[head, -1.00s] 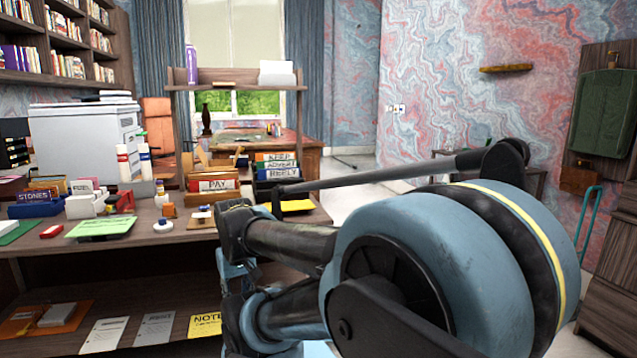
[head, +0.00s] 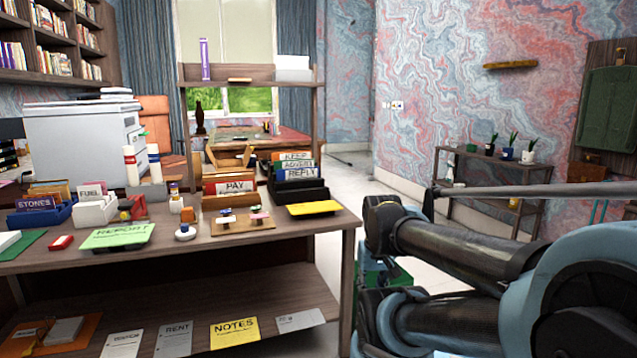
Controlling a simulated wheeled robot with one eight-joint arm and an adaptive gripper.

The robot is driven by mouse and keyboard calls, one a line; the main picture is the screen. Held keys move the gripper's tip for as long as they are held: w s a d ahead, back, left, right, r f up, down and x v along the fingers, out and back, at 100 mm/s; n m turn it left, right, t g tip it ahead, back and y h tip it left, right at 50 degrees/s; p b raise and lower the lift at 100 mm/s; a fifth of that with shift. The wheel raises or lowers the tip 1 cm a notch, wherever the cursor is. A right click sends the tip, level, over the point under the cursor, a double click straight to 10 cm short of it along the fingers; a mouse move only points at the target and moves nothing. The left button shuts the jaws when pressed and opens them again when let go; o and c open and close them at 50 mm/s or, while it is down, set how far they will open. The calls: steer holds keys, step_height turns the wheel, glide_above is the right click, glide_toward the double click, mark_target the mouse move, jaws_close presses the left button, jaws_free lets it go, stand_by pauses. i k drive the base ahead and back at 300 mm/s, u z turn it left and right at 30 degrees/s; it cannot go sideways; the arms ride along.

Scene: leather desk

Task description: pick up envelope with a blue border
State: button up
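I cannot pick out an envelope with a blue border in the head view; papers and cards on the desk are too small to tell. A holder labelled PAY (head: 236,187) stands on the desk (head: 290,228). Beside it is a black sorter (head: 312,188) with tabs reading KEEP, ADVERT and REPLY. My arm fills the lower right of the view, to the right of the desk. My gripper's fingertips do not show.
A green REPORT folder (head: 118,236), a yellow folder (head: 314,208) and a blue STONES box (head: 38,214) lie on the desk. The lower shelf holds a yellow NOTES sheet (head: 234,332). A plant stand (head: 490,160) is at the right wall. Floor shows behind the desk's right end.

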mark_target(312, 173)
steer(key=z, duration=0.1)
steer(key=i, duration=1)
steer(key=u, duration=0.05)
